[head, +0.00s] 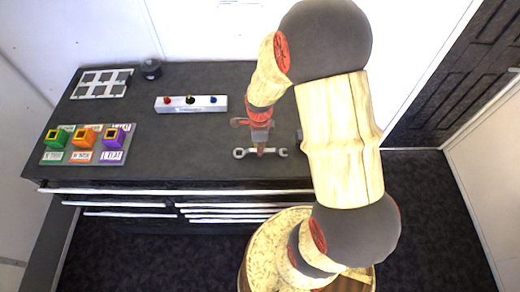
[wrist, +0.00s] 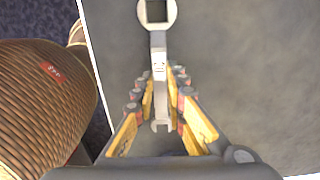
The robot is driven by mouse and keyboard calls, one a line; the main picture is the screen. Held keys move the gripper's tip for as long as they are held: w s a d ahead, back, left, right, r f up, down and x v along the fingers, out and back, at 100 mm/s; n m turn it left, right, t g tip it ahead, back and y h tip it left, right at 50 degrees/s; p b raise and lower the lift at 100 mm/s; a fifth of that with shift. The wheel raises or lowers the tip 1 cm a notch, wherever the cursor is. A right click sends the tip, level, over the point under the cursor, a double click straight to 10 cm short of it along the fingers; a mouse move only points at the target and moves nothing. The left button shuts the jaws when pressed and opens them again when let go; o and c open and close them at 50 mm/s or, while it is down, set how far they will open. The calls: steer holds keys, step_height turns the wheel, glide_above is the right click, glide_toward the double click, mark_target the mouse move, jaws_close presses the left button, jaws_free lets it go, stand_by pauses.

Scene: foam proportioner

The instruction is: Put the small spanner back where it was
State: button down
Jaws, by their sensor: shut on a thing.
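The small spanner (head: 248,152) is a pale grey metal tool, lying level and left to right in the head view, near the front edge of the dark worktop. My gripper (head: 261,148) points down over its middle and is shut on its shaft. In the wrist view the spanner (wrist: 158,45) runs lengthwise between the yellow fingers of my gripper (wrist: 162,88), with its ring end sticking out at the top. Its other end shows between the fingers. I cannot tell whether it touches the worktop or hangs just above it.
On the worktop (head: 210,75), a white block (head: 178,104) with red, black and blue knobs stands behind left. A board with green, orange and purple boxes (head: 83,139) lies at left. A grey panel with dark squares (head: 101,83) and a black round object (head: 151,69) are behind.

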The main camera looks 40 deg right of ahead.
steer(key=shift+f, duration=0.25)
steer(key=shift+f, duration=0.2)
steer(key=c, duration=1.8)
jaws_free()
steer(key=shift+r, duration=0.15)
